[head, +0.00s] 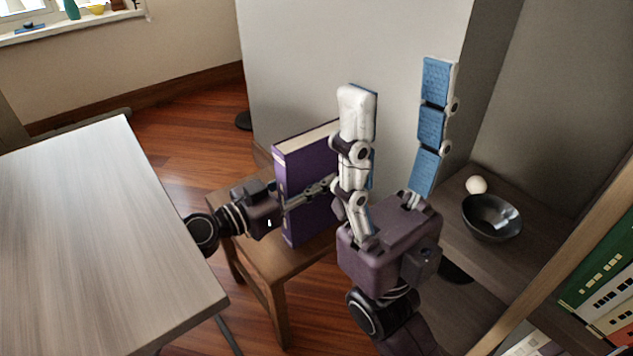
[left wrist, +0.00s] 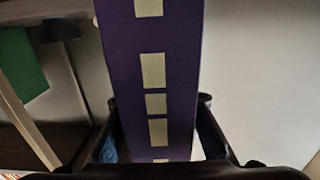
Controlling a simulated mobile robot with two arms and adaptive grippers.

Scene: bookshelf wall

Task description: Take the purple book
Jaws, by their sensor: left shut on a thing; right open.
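The purple book (head: 300,166) is upright at the middle of the head view, partly hidden behind my right gripper. In the left wrist view its spine (left wrist: 179,85), with pale yellow labels, fills the middle, between the two fingers. My left gripper (head: 318,190) is shut on the book. Its far finger and part of its grip are hidden. My right gripper (head: 398,85) is open and empty, fingers pointing up, in front of the book and to its right.
A wooden stool (head: 262,262) is under the book; I cannot tell whether they touch. A table (head: 90,230) stands at left. The shelf (head: 462,240) at right has a dark bowl (head: 491,218), a white ball (head: 476,185) and several binders (head: 600,275).

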